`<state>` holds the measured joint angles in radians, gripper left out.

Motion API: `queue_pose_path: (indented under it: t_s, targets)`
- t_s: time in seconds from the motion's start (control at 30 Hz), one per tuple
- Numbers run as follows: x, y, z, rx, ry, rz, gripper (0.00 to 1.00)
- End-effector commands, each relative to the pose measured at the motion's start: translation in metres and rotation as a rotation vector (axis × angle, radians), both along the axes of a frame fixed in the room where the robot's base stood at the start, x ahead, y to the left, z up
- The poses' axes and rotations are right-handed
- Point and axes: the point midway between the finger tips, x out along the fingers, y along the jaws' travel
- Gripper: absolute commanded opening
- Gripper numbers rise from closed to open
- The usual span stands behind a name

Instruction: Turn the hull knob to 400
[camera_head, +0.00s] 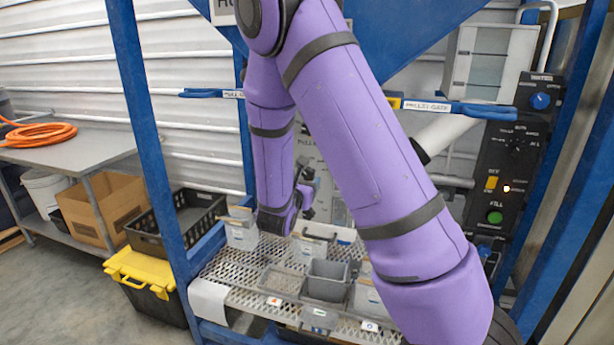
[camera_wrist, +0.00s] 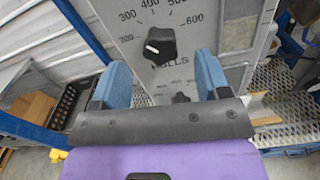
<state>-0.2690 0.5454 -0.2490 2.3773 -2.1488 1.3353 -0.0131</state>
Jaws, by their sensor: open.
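The hull knob (camera_wrist: 160,45) is a black dial on a grey panel (camera_wrist: 222,45), above a partly covered label ending in "ULLS". Numbers 300, 400, 500 and 600 arc above it. A pale mark shows on the knob's left side, away from 400; its exact reading is unclear. My gripper (camera_wrist: 161,64) is open, its blue fingers either side of and short of the knob, with nothing between them. In the head view my gripper (camera_head: 307,190) is small, near the panel; my arm hides the hull knob.
A perforated shelf (camera_head: 240,270) with several grey bins (camera_head: 326,280) lies below. Blue frame posts (camera_head: 150,140) stand on both sides. A control box (camera_head: 512,150) with a blue knob and green button is at right. A yellow-lidded bin (camera_head: 140,270) stands at left.

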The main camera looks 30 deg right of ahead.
Motion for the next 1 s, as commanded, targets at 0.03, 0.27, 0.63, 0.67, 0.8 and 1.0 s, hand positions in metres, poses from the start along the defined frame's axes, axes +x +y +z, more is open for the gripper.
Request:
queue_pose_path:
  t_s: [0.03,0.27,0.63,0.67,0.8,1.0]
  targets:
    - [0.005,-0.007,0.000,0.000,-0.001,-0.002,0.69]
    - [0.022,-0.029,0.000,0.000,0.000,-0.001,0.69]
    - [0.027,-0.034,0.000,0.001,0.001,0.000,0.69]
    - [0.027,-0.034,0.000,0.001,0.001,0.000,0.69]
    - [0.027,-0.034,0.000,0.001,0.001,0.000,0.42]
    - [0.026,-0.034,0.000,0.001,0.000,0.000,0.20]
